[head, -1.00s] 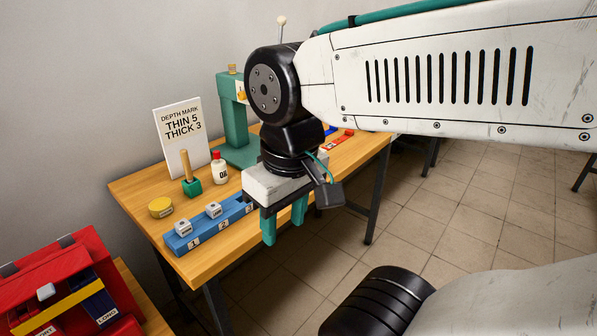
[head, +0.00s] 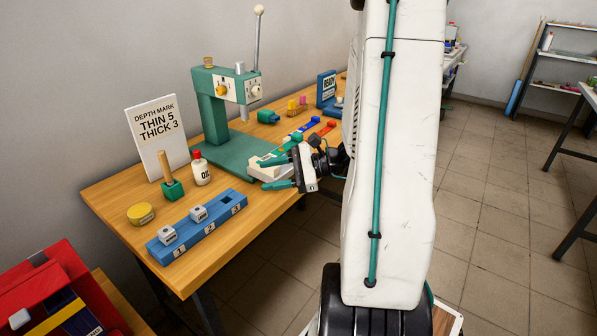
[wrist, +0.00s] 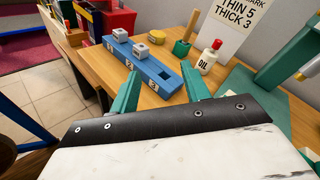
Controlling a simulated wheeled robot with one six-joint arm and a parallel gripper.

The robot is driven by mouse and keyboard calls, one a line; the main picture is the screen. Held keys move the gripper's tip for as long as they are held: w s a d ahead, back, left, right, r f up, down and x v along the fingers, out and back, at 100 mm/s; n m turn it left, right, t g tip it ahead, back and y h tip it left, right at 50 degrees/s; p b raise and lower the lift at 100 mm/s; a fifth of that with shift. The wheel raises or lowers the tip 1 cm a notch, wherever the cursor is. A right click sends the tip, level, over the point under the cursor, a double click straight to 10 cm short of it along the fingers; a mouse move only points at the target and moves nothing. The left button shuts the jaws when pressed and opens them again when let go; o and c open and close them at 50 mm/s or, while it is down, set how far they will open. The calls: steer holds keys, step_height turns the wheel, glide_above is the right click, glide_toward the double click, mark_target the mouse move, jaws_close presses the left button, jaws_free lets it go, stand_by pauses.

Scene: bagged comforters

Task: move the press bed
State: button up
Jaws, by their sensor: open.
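In the wrist view the base (wrist: 258,106) shows at the right. No part is labelled as the bed, and I cannot tell whether it is a separate piece. My gripper (head: 264,174) is open, its teal fingers pointing left beside the base's front corner. In the wrist view no object sits between the fingers (wrist: 162,86). A pale piece near the gripper is partly hidden, so contact is unclear.
A blue three-slot block (head: 197,229) holds two whitish pieces in slots 1 and 2; slot 3 is empty. An oil bottle (head: 201,170), a wooden-handled green tool (head: 171,182), a yellow tin (head: 141,214) and a depth sign (head: 157,132) stand nearby. A red case (head: 40,285) is lower left.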

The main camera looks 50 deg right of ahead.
steer(key=s+d+f+m+t+h, duration=0.25)
steer(key=d+f+m+h, duration=0.3)
steer(key=d, duration=0.35)
steer(key=s+d+f+m+t+h, duration=0.2)
steer(key=d+f+m+t+h, duration=0.3)
steer(key=d, duration=0.3)
steer(key=shift+m+g+y, duration=0.25)
steer(key=shift+g, duration=0.3)
steer(key=w, duration=0.4)
steer(key=w+r, duration=0.1)
steer(key=w, duration=0.2)
steer(key=shift+a, duration=0.15)
